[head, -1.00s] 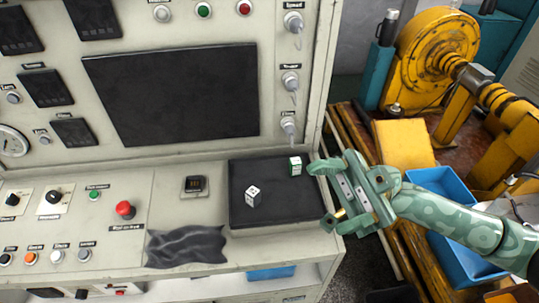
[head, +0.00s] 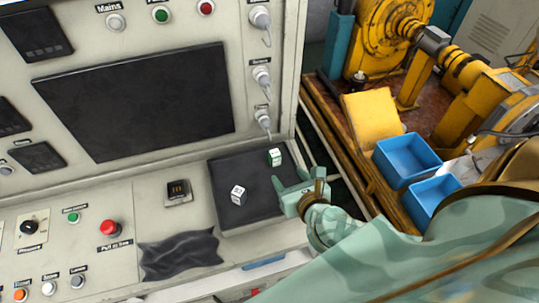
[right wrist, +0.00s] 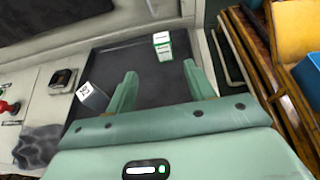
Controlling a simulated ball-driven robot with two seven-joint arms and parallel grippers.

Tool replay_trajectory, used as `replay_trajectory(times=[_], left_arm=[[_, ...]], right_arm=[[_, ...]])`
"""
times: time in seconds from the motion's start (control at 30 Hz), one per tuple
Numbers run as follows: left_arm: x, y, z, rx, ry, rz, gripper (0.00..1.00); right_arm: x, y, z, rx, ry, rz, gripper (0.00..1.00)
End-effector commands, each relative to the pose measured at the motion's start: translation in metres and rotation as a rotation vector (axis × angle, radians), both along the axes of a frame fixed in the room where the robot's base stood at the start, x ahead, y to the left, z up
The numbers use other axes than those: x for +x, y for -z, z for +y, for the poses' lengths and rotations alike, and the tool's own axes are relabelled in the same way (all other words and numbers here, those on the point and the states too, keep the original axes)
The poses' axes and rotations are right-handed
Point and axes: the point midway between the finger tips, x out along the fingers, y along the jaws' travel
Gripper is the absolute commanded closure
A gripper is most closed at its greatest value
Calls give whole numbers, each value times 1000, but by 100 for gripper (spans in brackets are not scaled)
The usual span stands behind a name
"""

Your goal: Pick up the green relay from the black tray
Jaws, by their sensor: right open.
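The green relay (head: 275,157), a small block with a white face and green sides, stands on the black tray (head: 260,180) near its far right corner. It also shows in the right wrist view (right wrist: 163,47), beyond the fingers. A white and grey relay (head: 238,195) stands on the tray's left part; the right wrist view shows it left of the fingers (right wrist: 92,96). My right gripper (head: 294,180) is open and empty over the tray's right side, apart from the green relay and nearer to me. Its fingers (right wrist: 160,88) point toward the green relay's side of the tray. My left gripper is not in view.
The panel wall with hanging plugs (head: 263,118) rises behind the tray. A red button (head: 110,228) and a dark crumpled cloth (head: 180,252) are to the left. Blue bins (head: 408,158) and yellow machinery stand at right, beyond the console's edge.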

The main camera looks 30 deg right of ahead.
Motion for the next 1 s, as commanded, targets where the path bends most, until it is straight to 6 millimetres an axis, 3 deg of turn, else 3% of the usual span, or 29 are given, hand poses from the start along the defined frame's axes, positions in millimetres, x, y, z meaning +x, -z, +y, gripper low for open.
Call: replay_trajectory(times=[0.1,0.3,0.53,0.8,1.0], left_arm=[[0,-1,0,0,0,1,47],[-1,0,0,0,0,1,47],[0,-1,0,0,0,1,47],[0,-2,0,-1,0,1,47],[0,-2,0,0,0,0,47]], right_arm=[[30,10,-5,-3,2,-6,46],[67,27,-12,-3,1,-4,46],[86,32,-16,-5,0,-3,46],[124,44,-26,-6,-1,-3,46],[128,46,-27,-5,-1,-3,46]])
